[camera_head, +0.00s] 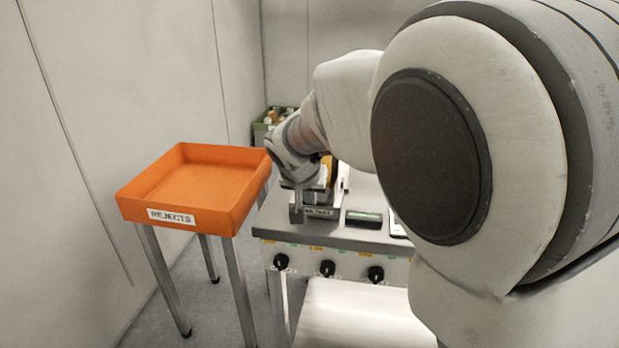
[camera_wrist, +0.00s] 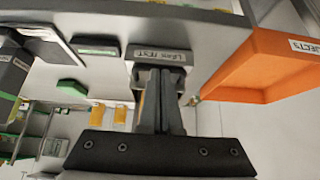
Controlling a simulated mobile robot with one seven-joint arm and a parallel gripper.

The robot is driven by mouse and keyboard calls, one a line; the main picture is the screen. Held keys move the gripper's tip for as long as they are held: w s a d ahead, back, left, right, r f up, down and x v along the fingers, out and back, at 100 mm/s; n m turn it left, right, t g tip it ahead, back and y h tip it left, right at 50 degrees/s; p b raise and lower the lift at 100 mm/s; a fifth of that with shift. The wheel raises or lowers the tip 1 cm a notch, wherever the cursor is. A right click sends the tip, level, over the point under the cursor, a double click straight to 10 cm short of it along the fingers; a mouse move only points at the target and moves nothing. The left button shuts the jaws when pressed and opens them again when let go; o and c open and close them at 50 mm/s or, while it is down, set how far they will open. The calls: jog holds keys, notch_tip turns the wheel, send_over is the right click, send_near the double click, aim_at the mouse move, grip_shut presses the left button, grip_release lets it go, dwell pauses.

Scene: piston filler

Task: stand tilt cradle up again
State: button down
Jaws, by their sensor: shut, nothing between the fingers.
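My gripper (camera_head: 297,213) points down at the left front corner of the grey bench. In the wrist view its two dark fingers (camera_wrist: 160,98) are together with nothing between them. A yellow and dark part (camera_head: 329,172) shows behind my wrist. I cannot make out the tilt cradle for certain or its tilt, as my arm and gripper cover much of that area.
An orange reject tray (camera_head: 185,220) on metal legs stands left of the bench (camera_head: 350,236), close to my wrist. A small dark box with a green display (camera_head: 364,217) sits right of the label. Black knobs (camera_head: 327,268) line the front panel. A green crate (camera_head: 262,128) stands behind.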

jog(key=shift+s+f+b, duration=0.3)
jog(key=shift+f+b, duration=0.45)
jog(key=shift+f, duration=0.1)
jog(key=shift+a, duration=0.1)
